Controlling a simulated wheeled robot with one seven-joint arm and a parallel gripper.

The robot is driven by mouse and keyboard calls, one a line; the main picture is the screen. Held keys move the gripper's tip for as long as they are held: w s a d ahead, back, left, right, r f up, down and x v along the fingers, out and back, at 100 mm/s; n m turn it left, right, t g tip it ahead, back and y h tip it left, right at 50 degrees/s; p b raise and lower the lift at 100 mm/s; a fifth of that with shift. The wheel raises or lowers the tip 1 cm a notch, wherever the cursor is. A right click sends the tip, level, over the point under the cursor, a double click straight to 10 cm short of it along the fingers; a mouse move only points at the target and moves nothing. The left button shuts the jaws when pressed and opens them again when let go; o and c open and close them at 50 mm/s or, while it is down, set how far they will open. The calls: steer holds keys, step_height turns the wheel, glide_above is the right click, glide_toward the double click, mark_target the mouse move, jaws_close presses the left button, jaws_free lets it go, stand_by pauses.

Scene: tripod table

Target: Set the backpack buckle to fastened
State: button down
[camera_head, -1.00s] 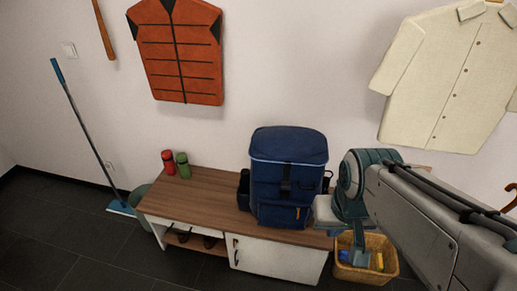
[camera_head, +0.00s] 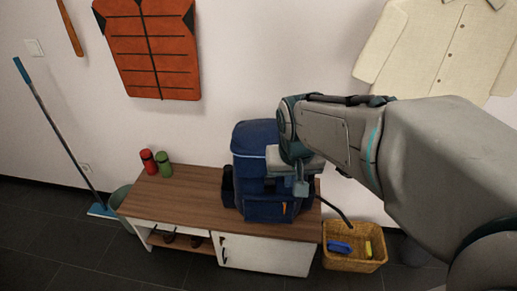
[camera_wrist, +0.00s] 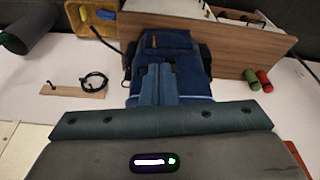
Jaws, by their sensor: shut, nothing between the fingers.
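A dark blue backpack (camera_head: 250,150) stands upright on the wooden bench top. It also shows in the wrist view (camera_wrist: 193,62), upside down there. My gripper (camera_head: 301,189) is shut and empty in front of the right part of the backpack in the head view. In the wrist view its closed fingers (camera_wrist: 158,68) overlap the middle of the backpack front. I cannot tell whether they touch it. A dark strap area (camera_head: 270,183) shows left of the fingers. The buckle itself is too small and partly covered, so I cannot tell its state.
The bench (camera_head: 185,190) holds a red bottle (camera_head: 149,162) and a green bottle (camera_head: 164,164) at its left. A wicker basket (camera_head: 352,262) with blue and yellow items stands at its right. A mop (camera_head: 60,135) leans at the left. The bench top between bottles and backpack is clear.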

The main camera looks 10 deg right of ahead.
mark_target(270, 180)
steer(key=w+f+m+b, duration=0.1)
steer(key=w+f, duration=0.2)
steer(key=w, duration=0.6)
steer(key=w+f+m+b, duration=0.1)
steer(key=w+f, duration=0.3)
steer(key=w, duration=0.5)
steer(key=shift+a+f, duration=0.3)
steer(key=shift+a, duration=0.1)
steer(key=x, duration=1.3)
steer(key=shift+s+d, duration=0.1)
steer(key=shift+s, duration=0.2)
steer(key=shift+f, duration=0.55)
steer(key=shift+f+b, duration=0.1)
steer(key=shift+b, duration=0.3)
